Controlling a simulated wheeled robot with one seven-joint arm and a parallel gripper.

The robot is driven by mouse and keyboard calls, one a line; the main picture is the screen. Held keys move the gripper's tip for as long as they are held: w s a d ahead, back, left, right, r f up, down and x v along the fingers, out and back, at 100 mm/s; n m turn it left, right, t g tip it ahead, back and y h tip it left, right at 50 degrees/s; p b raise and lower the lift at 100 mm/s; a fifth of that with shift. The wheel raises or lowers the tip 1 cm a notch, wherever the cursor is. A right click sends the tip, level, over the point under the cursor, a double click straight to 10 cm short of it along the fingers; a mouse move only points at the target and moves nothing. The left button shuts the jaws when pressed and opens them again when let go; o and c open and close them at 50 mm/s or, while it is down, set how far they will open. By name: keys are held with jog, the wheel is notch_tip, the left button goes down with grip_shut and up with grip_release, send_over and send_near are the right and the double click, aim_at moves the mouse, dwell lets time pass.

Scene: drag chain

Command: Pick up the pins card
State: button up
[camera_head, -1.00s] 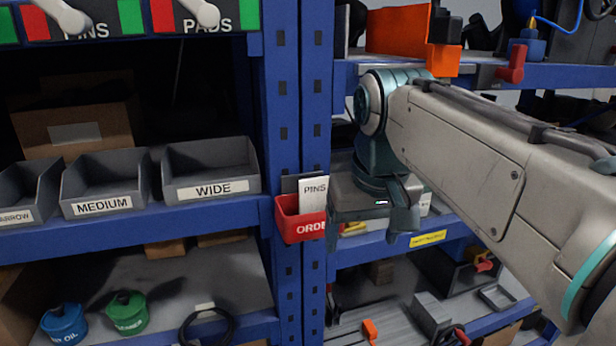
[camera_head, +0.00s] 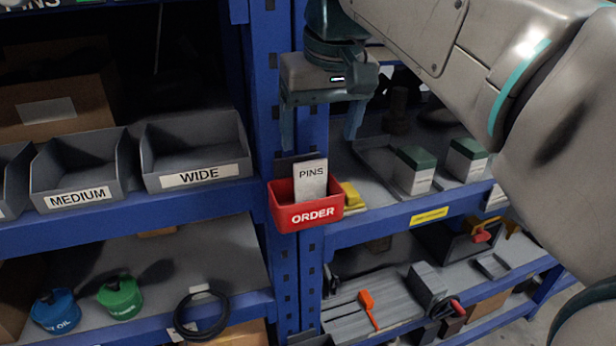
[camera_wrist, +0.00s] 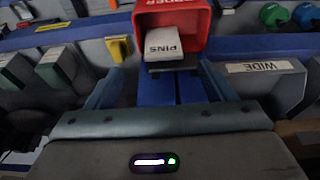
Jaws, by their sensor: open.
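The pins card (camera_head: 311,180) is a pale card marked PINS. It stands upright in a red holder marked ORDER (camera_head: 306,214), fixed on the blue rack post, and its upper part sticks out above the rim. A darker card stands behind it. My gripper (camera_head: 319,142) is open and empty, pointing down above the holder, with its fingers spread wide to either side of the card's position. In the wrist view the card (camera_wrist: 164,43) lies between the two fingers (camera_wrist: 157,80), in the red holder (camera_wrist: 172,18), apart from both.
Grey bins marked MEDIUM (camera_head: 80,182) and WIDE (camera_head: 195,165) stand on the left shelf. A yellow item (camera_head: 352,195) sits right of the holder, with green-topped boxes (camera_head: 412,170) farther right. The blue post (camera_head: 264,110) rises behind the holder.

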aim_at(311, 162)
jog(key=shift+w+a+p+x, duration=0.15)
jog(key=shift+p+x, duration=0.1)
jog(key=shift+x, duration=1.5)
jog(key=shift+w+a+p+x, duration=0.15)
jog(key=shift+p+x, duration=0.1)
jog(key=shift+x, duration=1.45)
jog(key=shift+r, duration=0.1)
jog(key=shift+c, duration=0.3)
jog(key=c, duration=1)
